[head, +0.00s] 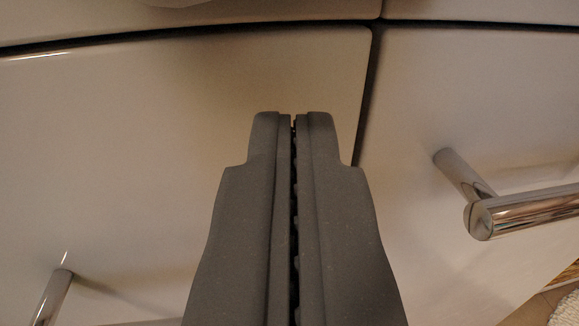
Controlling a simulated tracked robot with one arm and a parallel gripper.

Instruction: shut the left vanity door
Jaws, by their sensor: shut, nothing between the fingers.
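The left vanity door (130,130) is a pale, flat panel filling the left and middle of the head view. Its chrome handle (55,295) shows at the lower left, cut off by the bottom edge. A narrow dark gap runs along its top and right edges, and its face looks about level with the panel to its right. My gripper (293,118) is shut and empty, pointing at the upper right part of this door. I cannot tell whether the fingertips touch the door. The gripper hides the door's lower right part.
The right vanity door (450,90) stands beside it, with a chrome bar handle (520,212) jutting out to the right of my gripper. Pale panels (270,8) lie above the top gap. A wicker piece (565,277) and a white fluffy thing (568,312) show at the lower right corner.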

